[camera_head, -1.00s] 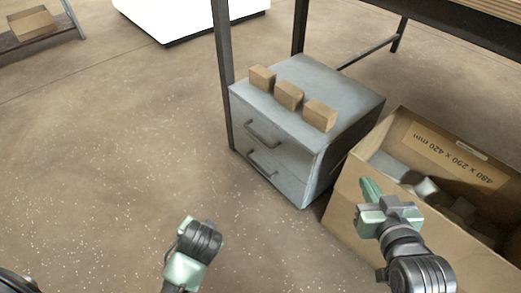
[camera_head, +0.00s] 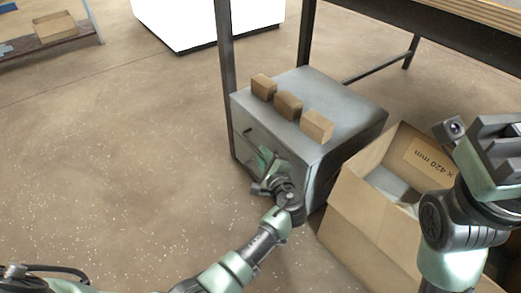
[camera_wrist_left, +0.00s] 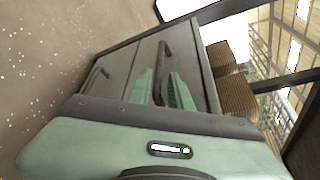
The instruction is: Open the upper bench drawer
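The grey cabinet (camera_head: 350,110) stands under the bench. Its upper drawer front (camera_wrist_left: 200,75) looks flush with the body, and its dark bar handle (camera_wrist_left: 162,62) shows in the left wrist view. My left gripper (camera_head: 268,160) is at the cabinet's front in the head view and covers part of it. In the left wrist view its two green fingers (camera_wrist_left: 161,90) stand apart, one on each side of the upper handle. Contact with the handle is unclear. The lower drawer handle (camera_wrist_left: 97,80) is to the left there. My right gripper (camera_head: 495,145) is raised at the right edge; its fingertips are unclear.
Three brown blocks (camera_head: 288,105) sit in a row on the cabinet top. An open cardboard box (camera_head: 355,215) stands close to the cabinet's right side. A bench leg (camera_head: 225,75) rises at the cabinet's left corner. The floor to the left is clear.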

